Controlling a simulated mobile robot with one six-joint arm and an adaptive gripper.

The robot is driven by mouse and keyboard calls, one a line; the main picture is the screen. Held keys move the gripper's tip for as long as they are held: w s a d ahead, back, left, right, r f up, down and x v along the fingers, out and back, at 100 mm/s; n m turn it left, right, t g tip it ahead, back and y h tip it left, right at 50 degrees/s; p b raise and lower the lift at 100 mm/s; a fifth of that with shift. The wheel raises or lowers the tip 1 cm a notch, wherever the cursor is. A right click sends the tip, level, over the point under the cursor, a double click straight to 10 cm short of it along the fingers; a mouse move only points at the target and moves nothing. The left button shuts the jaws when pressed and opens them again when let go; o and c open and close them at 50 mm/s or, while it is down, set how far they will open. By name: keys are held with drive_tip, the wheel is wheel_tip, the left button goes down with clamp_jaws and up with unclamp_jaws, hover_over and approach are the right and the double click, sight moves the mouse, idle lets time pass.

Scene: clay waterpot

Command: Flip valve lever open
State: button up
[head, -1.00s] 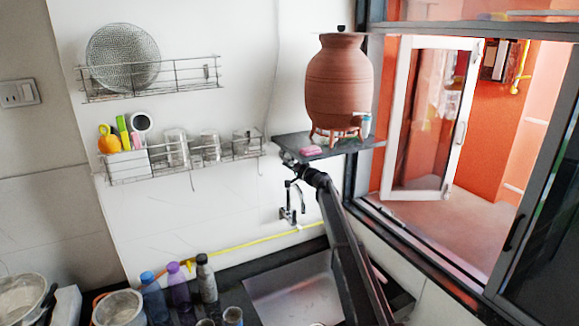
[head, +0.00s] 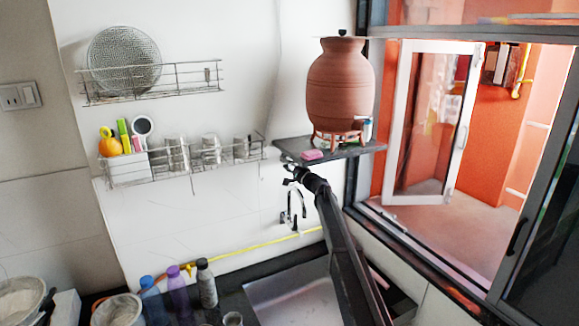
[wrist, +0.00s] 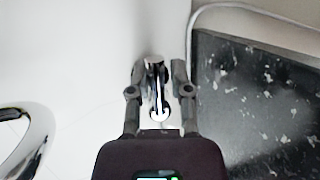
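A chrome wall tap (head: 293,212) with a curved spout is fixed above the sink, below the small dark shelf. My gripper (head: 289,178) is just above the tap, small in the head view. In the wrist view my gripper (wrist: 159,76) has a finger on each side of an upright chrome piece, apparently the tap's lever (wrist: 155,78). A narrow gap shows on the right side of the piece; contact on the left is unclear. The curved chrome spout (wrist: 38,140) shows at the left. A clay waterpot (head: 341,85) stands on the shelf, with a small spigot (head: 366,128).
The dark shelf (head: 350,153) is close above my gripper, with a pink item (head: 312,155) on it. A sink (head: 298,295) lies below. Bottles (head: 178,292) stand left of the sink. A wire rack (head: 210,155) is on the wall. An open window is at the right.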

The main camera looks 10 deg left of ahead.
drive_tip(key=shift+o, duration=1)
drive_tip(key=shift+s+r, duration=0.15)
drive_tip(key=shift+s, duration=0.15)
drive_tip(key=shift+w, duration=0.2)
drive_tip(key=shift+n, duration=0.4)
